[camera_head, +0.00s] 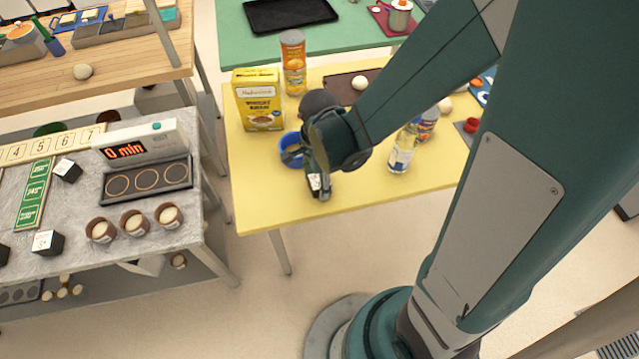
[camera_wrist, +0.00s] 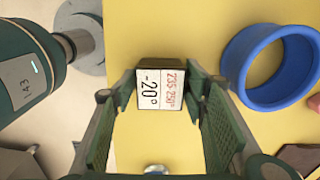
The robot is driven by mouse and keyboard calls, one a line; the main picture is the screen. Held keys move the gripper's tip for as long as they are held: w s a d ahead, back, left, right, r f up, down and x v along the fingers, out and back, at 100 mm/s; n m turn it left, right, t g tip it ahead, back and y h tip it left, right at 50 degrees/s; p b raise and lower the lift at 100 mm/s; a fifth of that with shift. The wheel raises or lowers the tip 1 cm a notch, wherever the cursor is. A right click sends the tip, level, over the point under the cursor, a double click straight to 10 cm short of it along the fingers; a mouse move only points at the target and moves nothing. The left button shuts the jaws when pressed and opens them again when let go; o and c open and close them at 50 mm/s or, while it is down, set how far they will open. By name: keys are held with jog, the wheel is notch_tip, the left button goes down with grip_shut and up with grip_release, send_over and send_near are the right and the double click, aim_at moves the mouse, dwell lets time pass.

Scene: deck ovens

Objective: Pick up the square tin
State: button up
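No square tin can be clearly made out in either view. My gripper (camera_head: 318,178) is over the front left part of the yellow table (camera_head: 290,215). A small dark cube with a white label (camera_wrist: 161,90), reading "-20°" and "235-250°", sits between its fingertips; it also shows in the head view (camera_head: 316,184). The green finger pads (camera_wrist: 161,85) appear to press on its two sides. A blue round ring or bowl (camera_wrist: 262,70) lies to the right in the wrist view and partly behind my gripper in the head view (camera_head: 290,150).
A yellow box (camera_head: 259,100), an orange can (camera_head: 293,62), a brown board (camera_head: 343,88) and a bottle (camera_head: 402,150) stand on the table. At left, a grey counter (camera_head: 75,240) holds similar cubes (camera_head: 47,242), a timer unit (camera_head: 138,146) and several cups (camera_head: 133,224).

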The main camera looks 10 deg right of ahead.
jog(key=c, duration=0.6)
jog(key=shift+r, duration=0.15)
jog(key=shift+c, duration=0.2)
jog(key=shift+r+p, duration=1.2)
jog(key=shift+r, duration=3.65)
